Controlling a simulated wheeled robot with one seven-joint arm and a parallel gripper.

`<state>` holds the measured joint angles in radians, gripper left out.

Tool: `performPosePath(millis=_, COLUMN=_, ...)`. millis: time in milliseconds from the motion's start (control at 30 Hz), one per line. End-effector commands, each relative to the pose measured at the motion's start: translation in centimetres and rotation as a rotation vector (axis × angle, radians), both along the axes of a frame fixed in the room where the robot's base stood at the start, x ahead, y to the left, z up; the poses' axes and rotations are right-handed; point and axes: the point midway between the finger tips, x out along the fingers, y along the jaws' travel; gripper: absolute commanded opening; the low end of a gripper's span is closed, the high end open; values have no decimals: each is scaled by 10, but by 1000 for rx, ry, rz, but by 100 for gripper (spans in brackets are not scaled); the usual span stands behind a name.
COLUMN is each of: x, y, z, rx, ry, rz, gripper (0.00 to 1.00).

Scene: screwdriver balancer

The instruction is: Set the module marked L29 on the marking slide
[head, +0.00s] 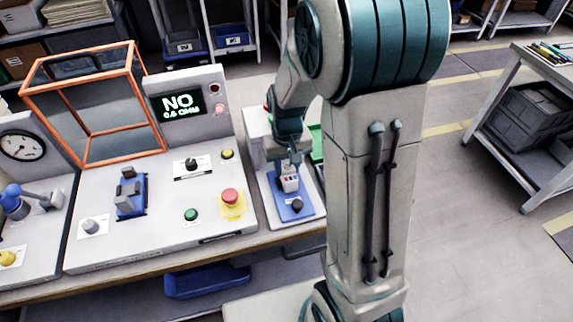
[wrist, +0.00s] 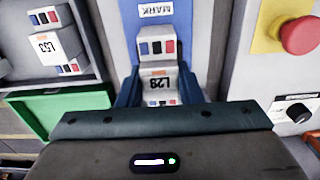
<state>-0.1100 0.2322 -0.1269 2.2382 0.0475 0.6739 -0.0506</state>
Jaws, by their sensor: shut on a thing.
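The module marked L29 (wrist: 160,82) is white with an orange patch and red, blue and dark blocks; its label appears upside down in the wrist view. My gripper (wrist: 160,76) is shut on it, with a blue finger on each side. In the head view my gripper (head: 288,168) points down with the module (head: 290,184) over the blue marking slide (head: 295,209). The slide's "MARK" label (wrist: 157,9) shows beyond the module in the wrist view. I cannot tell whether the module touches the slide; its underside is hidden.
Another module (wrist: 56,46), its label seemingly L53, stands left in the wrist view, near a green tray (wrist: 62,105). A red emergency button (head: 230,196) and a black knob (head: 297,205) are close by. An orange-framed guard (head: 78,105) stands at the back left.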

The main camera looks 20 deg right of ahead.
Motion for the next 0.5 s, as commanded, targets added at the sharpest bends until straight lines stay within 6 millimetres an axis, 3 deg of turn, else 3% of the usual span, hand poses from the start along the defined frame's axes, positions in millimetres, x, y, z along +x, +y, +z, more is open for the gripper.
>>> performPosePath(millis=500, x=0, y=0, z=-8, rx=0, ry=0, rz=0, gripper=0)
